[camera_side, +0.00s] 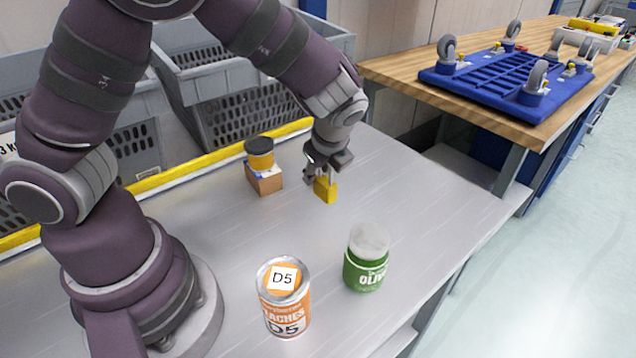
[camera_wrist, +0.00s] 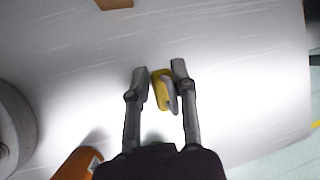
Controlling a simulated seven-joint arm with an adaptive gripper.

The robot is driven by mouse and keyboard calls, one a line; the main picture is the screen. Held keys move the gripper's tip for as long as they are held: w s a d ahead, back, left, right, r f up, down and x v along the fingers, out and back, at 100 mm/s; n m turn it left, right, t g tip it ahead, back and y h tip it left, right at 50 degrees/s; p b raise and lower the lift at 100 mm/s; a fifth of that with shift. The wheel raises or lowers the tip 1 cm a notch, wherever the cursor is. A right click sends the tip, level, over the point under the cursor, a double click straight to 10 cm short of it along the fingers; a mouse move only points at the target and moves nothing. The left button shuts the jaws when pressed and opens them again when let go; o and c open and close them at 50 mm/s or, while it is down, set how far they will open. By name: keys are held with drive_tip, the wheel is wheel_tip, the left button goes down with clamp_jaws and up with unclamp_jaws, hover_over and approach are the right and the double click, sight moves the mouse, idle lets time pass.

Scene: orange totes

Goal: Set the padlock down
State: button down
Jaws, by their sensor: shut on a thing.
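A yellow padlock (camera_side: 325,189) with a grey shackle hangs from my gripper (camera_side: 321,168) in the side view. My gripper is shut on it near its top. In the wrist view the padlock (camera_wrist: 161,90) sits between the two fingertips of my gripper (camera_wrist: 159,80), its yellow body and grey shackle both showing. In the side view it appears above the grey table (camera_side: 420,200); its exact height over the surface is hard to tell.
A yellow jar with a black lid (camera_side: 259,153) sits on a small cardboard box (camera_side: 264,181) left of my gripper. A green olive jar (camera_side: 366,262) and an orange peaches can (camera_side: 284,300) stand in front. Grey crates (camera_side: 215,85) line the back. The table right of the padlock is clear.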

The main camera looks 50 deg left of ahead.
drive_tip(key=s+d, duration=0.2)
drive_tip(key=s, duration=0.8)
drive_tip(key=w, duration=0.5)
drive_tip(key=w+f, duration=0.1)
drive_tip(key=w, duration=0.4)
drive_tip(key=w+f, duration=0.1)
drive_tip(key=w, duration=0.4)
drive_tip(key=shift+d+f, duration=0.15)
drive_tip(key=shift+f, duration=0.05)
drive_tip(key=shift+w+f, duration=0.1)
drive_tip(key=shift+f, duration=1.65)
drive_tip(key=c, duration=1.4)
unclamp_jaws()
drive_tip(key=shift+f, duration=0.1)
drive_tip(key=o, duration=0.5)
